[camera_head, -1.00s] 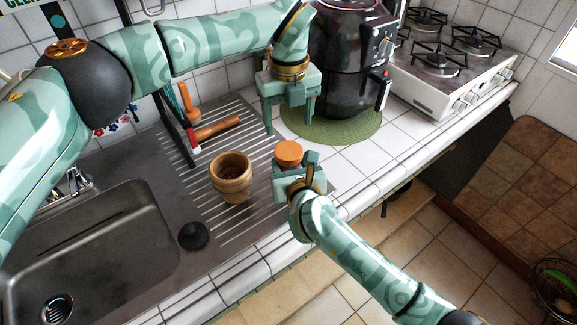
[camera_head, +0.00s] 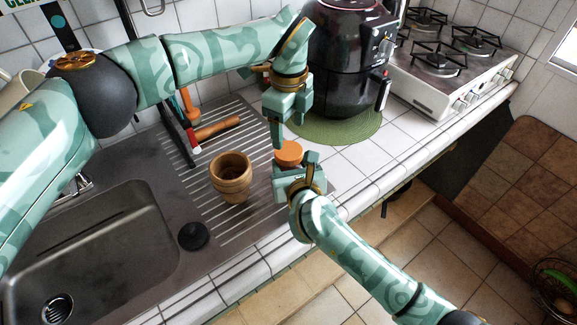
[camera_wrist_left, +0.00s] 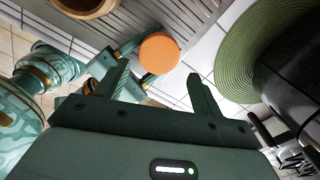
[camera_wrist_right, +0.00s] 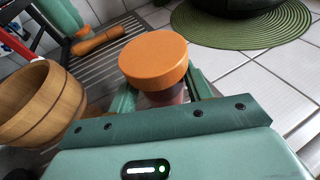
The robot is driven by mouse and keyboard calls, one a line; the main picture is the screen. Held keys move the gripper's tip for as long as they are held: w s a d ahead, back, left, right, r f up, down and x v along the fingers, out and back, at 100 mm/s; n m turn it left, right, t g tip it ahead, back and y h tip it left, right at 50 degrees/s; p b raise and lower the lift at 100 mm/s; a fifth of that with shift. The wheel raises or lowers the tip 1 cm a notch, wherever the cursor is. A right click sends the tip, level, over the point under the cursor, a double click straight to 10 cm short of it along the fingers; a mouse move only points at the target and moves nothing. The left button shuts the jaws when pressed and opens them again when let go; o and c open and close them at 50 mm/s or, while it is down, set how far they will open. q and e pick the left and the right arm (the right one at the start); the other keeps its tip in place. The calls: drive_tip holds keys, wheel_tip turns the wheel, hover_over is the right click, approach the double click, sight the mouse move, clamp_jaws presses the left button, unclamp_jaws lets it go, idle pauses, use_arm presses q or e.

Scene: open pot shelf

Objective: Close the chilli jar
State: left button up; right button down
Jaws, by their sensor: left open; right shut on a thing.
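The chilli jar with its orange lid (camera_head: 289,152) is upright at the right edge of the ribbed drainer. In the right wrist view the orange lid (camera_wrist_right: 153,56) covers the jar's top, and a reddish body (camera_wrist_right: 163,96) shows below it. I cannot tell how tightly the lid sits. My right gripper (camera_head: 296,170) is shut on the jar's body below the lid. My left gripper (camera_head: 290,133) is open and empty, just above and behind the lid. In the left wrist view the lid (camera_wrist_left: 160,53) lies beyond and between the fingertips (camera_wrist_left: 157,75).
A wooden pot (camera_head: 231,178) stands left of the jar on the drainer, with a black round object (camera_head: 193,236) near the sink (camera_head: 90,250). A black appliance (camera_head: 345,60) stands on a green mat (camera_head: 335,128) behind.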

sight(289, 149)
use_arm(q)
wheel_tip(289, 149, down, 6)
drive_tip(key=shift+r, duration=0.1)
idle(0.4)
drive_tip(key=c, duration=0.8)
drive_tip(key=m, duration=1.8)
drive_tip(key=shift+m, duration=0.3)
drive_tip(key=m, duration=0.7)
drive_tip(key=o, duration=1.2)
drive_tip(key=shift+c, duration=0.2)
